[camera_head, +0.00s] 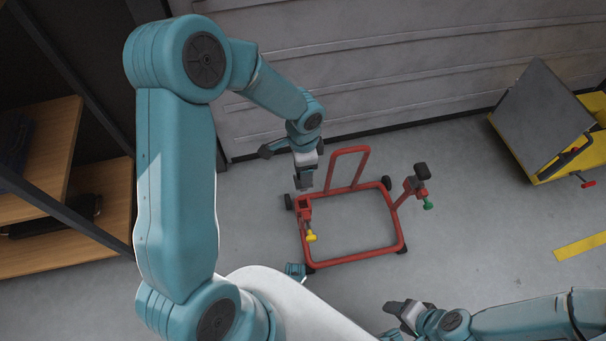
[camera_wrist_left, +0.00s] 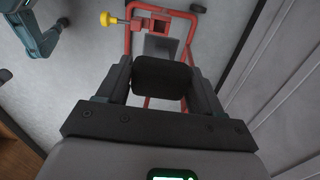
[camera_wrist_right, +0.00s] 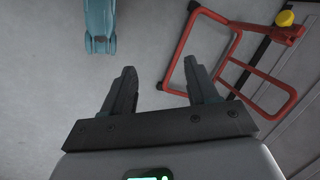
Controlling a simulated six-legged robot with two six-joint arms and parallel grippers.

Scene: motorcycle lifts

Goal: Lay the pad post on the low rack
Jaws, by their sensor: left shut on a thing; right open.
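The pad post, with a black pad (camera_wrist_left: 162,76), is between the jaws of my left gripper (camera_wrist_left: 160,85), which is shut on it. In the head view my left gripper (camera_head: 305,176) is over the left side of a red wheeled stand (camera_head: 350,258). A red socket with a yellow knob (camera_head: 311,236) is just below it. I cannot tell whether the post is still inside the socket. My right gripper (camera_head: 392,320) is open and empty in front of the stand. The low rack appears to be the wooden shelving at left, with a bare lower board (camera_head: 70,256).
Another black pad (camera_head: 421,171) with a green knob stands on the stand's right side. A dark item (camera_head: 85,210) lies on the shelving. A yellow lift with a grey plate (camera_head: 540,115) is at right. A ribbed wall (camera_head: 400,60) closes the back.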

